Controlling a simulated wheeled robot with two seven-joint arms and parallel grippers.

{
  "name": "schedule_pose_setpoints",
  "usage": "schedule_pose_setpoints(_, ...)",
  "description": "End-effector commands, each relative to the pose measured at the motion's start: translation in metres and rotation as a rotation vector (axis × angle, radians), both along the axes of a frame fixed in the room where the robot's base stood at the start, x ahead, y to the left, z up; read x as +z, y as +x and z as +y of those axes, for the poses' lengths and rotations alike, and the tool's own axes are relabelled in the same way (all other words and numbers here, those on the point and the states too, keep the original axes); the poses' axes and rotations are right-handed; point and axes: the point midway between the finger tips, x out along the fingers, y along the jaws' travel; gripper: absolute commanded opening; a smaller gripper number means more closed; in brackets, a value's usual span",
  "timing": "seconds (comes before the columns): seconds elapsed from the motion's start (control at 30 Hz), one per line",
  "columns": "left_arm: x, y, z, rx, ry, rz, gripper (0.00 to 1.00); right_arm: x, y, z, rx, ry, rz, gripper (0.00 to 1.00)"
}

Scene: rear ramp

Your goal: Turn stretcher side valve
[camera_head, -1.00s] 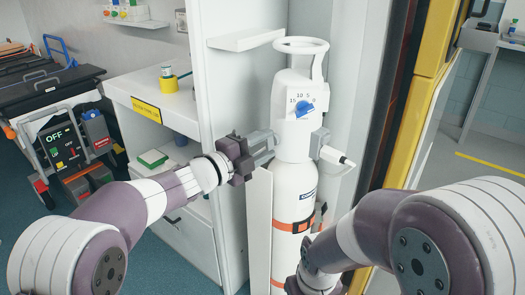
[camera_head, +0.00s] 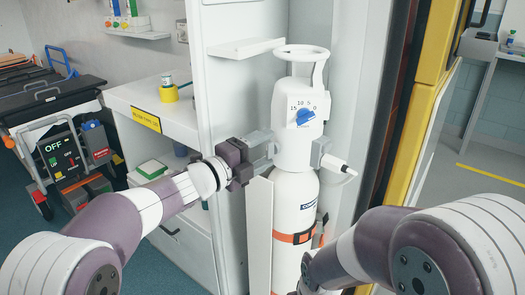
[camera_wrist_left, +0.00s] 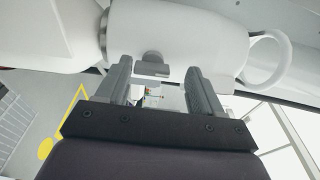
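A white gas cylinder (camera_head: 295,205) stands upright with a white valve head (camera_head: 293,150) on top. The head has a blue knob (camera_head: 305,117) under a dial marked 15, 10, 5, 0. A small grey T-shaped fitting (camera_wrist_left: 152,68) projects from the white body in the left wrist view. My left gripper (camera_head: 266,145) is at the head's left side. Its fingers (camera_wrist_left: 158,72) are open, with the fitting between their tips; I cannot tell whether they touch it. My right arm is at lower right; its gripper is not visible.
A grey and white side outlet (camera_head: 335,162) juts from the head's right. A ring handle (camera_head: 301,52) tops the head. A white cabinet (camera_head: 222,110) with a shelf (camera_head: 245,48) is close behind. A yellow-edged door frame (camera_head: 432,60) rises right. A stretcher (camera_head: 60,105) stands far left.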

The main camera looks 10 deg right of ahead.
Motion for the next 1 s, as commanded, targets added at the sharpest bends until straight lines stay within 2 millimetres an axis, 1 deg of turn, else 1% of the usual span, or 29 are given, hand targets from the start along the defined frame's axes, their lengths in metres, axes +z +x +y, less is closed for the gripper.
schedule_pose_setpoints(0.23, -0.005, -0.001, -0.001, -0.003, 0.005, 0.007, 0.68, 0.0, 0.0, 0.0, 0.0, 0.0, 0.0, 0.43)
schedule_pose_setpoints(0.33, -0.005, -0.003, 0.004, -0.002, 0.006, 0.009, 0.68, 0.001, 0.0, 0.0, 0.0, 0.0, 0.0, 0.43)
schedule_pose_setpoints(0.37, -0.004, -0.005, 0.008, -0.001, 0.006, 0.01, 0.68, 0.002, 0.0, 0.0, 0.0, 0.0, 0.0, 0.43)
schedule_pose_setpoints(0.47, -0.002, -0.015, 0.028, 0.001, 0.006, 0.009, 0.68, 0.007, 0.0, 0.0, 0.0, 0.0, 0.0, 0.43)
schedule_pose_setpoints(0.6, -0.001, -0.033, 0.064, 0.003, 0.005, 0.009, 0.68, 0.015, 0.0, 0.0, 0.0, 0.0, 0.0, 0.43)
schedule_pose_setpoints(0.73, -0.001, -0.048, 0.091, 0.003, 0.005, 0.008, 0.68, 0.02, 0.0, 0.0, 0.0, 0.0, 0.0, 0.43)
schedule_pose_setpoints(0.8, -0.001, -0.053, 0.102, 0.002, 0.004, 0.007, 0.68, 0.021, 0.0, 0.0, 0.0, 0.0, 0.0, 0.43)
schedule_pose_setpoints(0.9, -0.003, -0.058, 0.11, 0.0, 0.004, 0.007, 0.68, 0.022, 0.0, 0.0, 0.0, 0.0, 0.0, 0.43)
schedule_pose_setpoints(1.0, -0.003, -0.06, 0.113, -0.001, 0.004, 0.007, 0.68, 0.022, 0.0, 0.0, 0.0, 0.0, 0.0, 0.43)
